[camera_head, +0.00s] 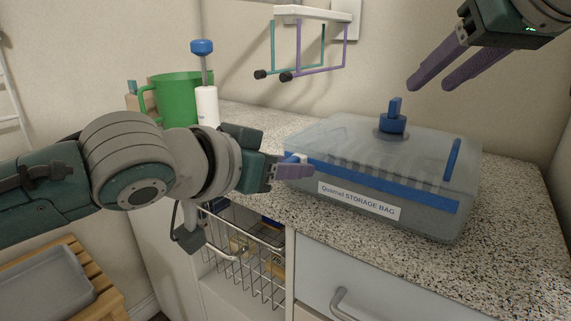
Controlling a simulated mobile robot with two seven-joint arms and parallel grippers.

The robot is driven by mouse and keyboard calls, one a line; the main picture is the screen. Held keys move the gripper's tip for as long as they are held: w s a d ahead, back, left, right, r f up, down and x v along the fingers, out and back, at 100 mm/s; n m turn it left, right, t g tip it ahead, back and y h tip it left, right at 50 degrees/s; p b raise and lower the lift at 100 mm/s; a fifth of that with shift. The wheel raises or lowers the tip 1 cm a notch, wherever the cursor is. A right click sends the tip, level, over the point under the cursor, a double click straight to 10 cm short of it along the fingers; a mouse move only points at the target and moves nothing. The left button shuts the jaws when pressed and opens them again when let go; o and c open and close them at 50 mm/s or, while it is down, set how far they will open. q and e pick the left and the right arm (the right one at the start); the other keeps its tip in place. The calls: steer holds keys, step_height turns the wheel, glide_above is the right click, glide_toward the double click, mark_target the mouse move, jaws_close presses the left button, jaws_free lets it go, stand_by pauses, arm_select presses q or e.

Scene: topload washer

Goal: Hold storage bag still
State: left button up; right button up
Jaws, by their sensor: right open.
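The storage bag (330,172) is a clear, box-shaped bag on the speckled countertop, with a blue strip along its front and a white label reading "STORAGE BAG". A blue valve-like knob (393,123) stands on its top. My left gripper (305,172) is at the bag's front left corner, its purple fingers overlapping the corner in view. I cannot tell whether they grip it or only touch it. A small blue and white piece shows just above these fingers.
A green mug (173,97) and a white bottle with a blue-topped stem (207,105) stand behind my left arm. A wall rack (308,42) hangs above. A wire basket (243,250) and a drawer handle (341,303) are below the countertop (500,240), which is clear at right.

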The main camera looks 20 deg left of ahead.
arm_select(q)
jaws_close()
stand_by(0.5)
stand_by(1.1)
steer(key=o, duration=0.9)
jaws_free()
steer(key=shift+c, duration=0.2)
steer(key=s+p, duration=0.1)
steer(key=s+r+p, duration=0.1)
steer(key=p, duration=0.1)
steer(key=shift+a+r, duration=0.25)
steer(key=shift+a, duration=0.05)
steer(key=p+v, duration=0.4)
steer(key=shift+w+r, duration=0.1)
steer(key=shift+r, duration=0.15)
